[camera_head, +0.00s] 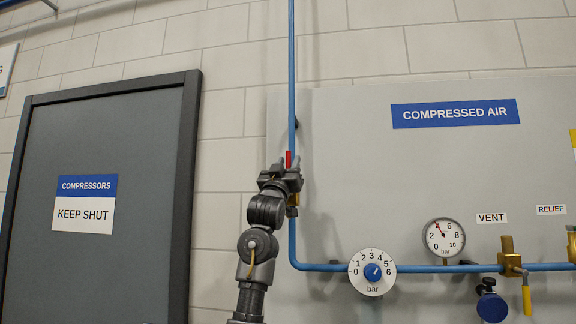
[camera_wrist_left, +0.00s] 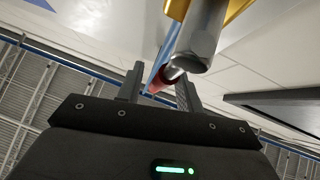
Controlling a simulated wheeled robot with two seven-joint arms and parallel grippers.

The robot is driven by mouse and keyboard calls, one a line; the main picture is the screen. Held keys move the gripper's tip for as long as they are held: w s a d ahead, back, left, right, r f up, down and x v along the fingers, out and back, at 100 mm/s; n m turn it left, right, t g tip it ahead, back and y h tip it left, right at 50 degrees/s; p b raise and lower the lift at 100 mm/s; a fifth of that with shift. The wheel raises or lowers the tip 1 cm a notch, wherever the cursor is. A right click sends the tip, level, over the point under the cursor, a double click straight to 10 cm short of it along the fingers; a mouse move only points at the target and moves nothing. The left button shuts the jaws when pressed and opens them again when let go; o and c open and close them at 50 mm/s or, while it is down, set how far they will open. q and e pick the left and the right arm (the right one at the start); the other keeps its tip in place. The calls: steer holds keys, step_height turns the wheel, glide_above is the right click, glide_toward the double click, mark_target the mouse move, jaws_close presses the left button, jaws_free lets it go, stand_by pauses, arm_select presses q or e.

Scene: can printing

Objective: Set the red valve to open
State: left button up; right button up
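The valve's red handle (camera_head: 289,158) points up, roughly along the vertical blue pipe (camera_head: 292,80) in the head view. The brass valve body (camera_head: 293,205) is mostly hidden behind my left gripper (camera_head: 284,171). In the left wrist view the red handle (camera_wrist_left: 158,82) is between the two fingers of my left gripper (camera_wrist_left: 160,88), close to the right finger. A small gap seems to show on the left side, so the fingers look apart. The grey metal lever part (camera_wrist_left: 203,38) hangs close in front of them. My right gripper is not in view.
A grey door (camera_head: 105,220) is at left. The panel (camera_head: 350,160) above the dial is clear.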

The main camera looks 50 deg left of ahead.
arm_select(q)
steer(key=b+v, duration=0.6)
steer(key=v, duration=0.4)
steer(key=shift+s+f, duration=0.25)
steer(key=shift+f, duration=0.1)
steer(key=shift+d, duration=0.1)
